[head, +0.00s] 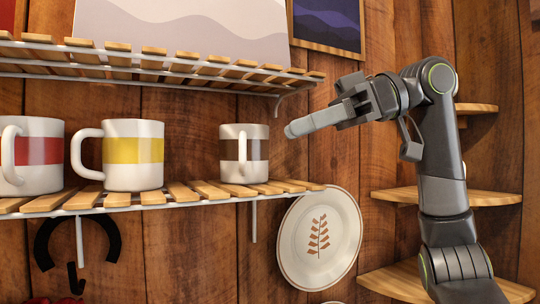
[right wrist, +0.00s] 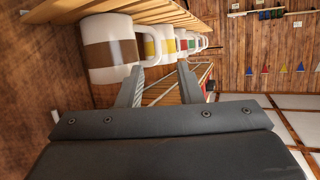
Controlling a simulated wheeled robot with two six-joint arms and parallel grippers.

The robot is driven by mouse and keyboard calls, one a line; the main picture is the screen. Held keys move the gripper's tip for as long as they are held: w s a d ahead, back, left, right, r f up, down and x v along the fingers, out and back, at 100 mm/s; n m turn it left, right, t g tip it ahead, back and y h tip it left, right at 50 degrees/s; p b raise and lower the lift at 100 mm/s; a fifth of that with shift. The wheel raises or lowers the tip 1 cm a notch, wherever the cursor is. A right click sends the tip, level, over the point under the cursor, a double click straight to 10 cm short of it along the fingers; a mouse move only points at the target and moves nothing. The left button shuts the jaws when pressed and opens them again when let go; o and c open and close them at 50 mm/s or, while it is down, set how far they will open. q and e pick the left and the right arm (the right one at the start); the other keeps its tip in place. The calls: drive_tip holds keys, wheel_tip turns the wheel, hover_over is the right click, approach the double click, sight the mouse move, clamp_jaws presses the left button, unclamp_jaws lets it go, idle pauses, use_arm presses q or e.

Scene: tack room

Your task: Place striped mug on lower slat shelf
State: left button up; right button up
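A white mug with a brown stripe (head: 257,151) stands upright on the right end of the lower slat shelf (head: 210,190). White mugs with a yellow stripe (head: 140,150) and a red stripe (head: 42,152) stand to its left. My right gripper (head: 290,130) is just right of the brown-striped mug in the head view, with a small gap. In the right wrist view the gripper (right wrist: 160,67) is open, its fingers spread and nothing between them. The brown-striped mug (right wrist: 108,50) is beyond the left finger, its handle above the gap. My left gripper is not in view.
An upper slat shelf (head: 150,62) runs above the mugs. A white plate with a leaf pattern (head: 318,238) hangs below the lower shelf's right end. Wooden corner shelves (head: 480,197) are behind my right arm. A black hook (head: 75,230) hangs below left.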

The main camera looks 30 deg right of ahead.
drive_tip(key=shift+v, duration=1.5)
